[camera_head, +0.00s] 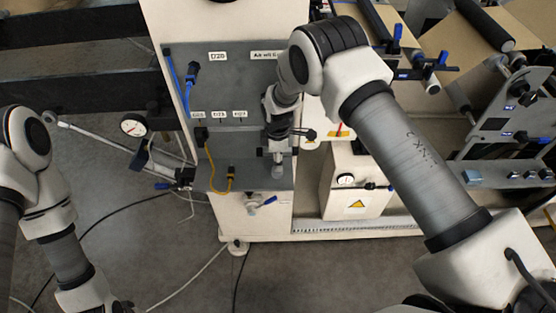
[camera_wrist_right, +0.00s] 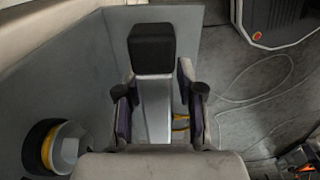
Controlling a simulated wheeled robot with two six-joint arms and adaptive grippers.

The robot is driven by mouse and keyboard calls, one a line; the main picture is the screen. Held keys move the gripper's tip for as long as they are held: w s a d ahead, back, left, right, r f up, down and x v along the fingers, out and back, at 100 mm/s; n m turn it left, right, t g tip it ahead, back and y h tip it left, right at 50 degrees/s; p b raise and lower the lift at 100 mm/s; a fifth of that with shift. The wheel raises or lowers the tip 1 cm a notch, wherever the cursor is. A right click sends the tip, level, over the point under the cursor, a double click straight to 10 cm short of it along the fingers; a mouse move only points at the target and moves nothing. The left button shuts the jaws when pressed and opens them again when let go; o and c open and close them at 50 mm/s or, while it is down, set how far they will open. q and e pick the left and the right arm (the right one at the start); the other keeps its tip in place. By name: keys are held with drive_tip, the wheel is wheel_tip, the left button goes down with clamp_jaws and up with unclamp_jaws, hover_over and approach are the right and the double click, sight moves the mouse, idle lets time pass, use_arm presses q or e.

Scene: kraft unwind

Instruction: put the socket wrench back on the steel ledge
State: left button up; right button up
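The steel ledge (camera_head: 245,184) is the grey shelf low on the machine's grey panel. My right gripper (camera_head: 278,146) is above it, pointing down, close to the panel. In the right wrist view my right gripper (camera_wrist_right: 160,112) has its two dark-padded fingers apart. A silver bar with a black block at its far end, seemingly the socket wrench (camera_wrist_right: 154,105), lies between them. A gap shows between the bar and the right finger; contact at the left finger is unclear. In the head view a pale metal end shows below the fingers. My left gripper (camera_head: 122,306) is mostly cut off at the bottom edge.
A yellow cable (camera_head: 211,170) hangs left of the ledge's middle. A round gauge (camera_head: 133,125) and a long silver rod (camera_head: 90,135) are to the left. A white box (camera_head: 352,205) stands at the right.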

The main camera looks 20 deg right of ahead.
wheel_tip(320, 180, up, 11)
drive_tip(key=b, duration=0.3)
drive_tip(key=shift+f, duration=0.15)
drive_tip(key=shift+r, duration=0.35)
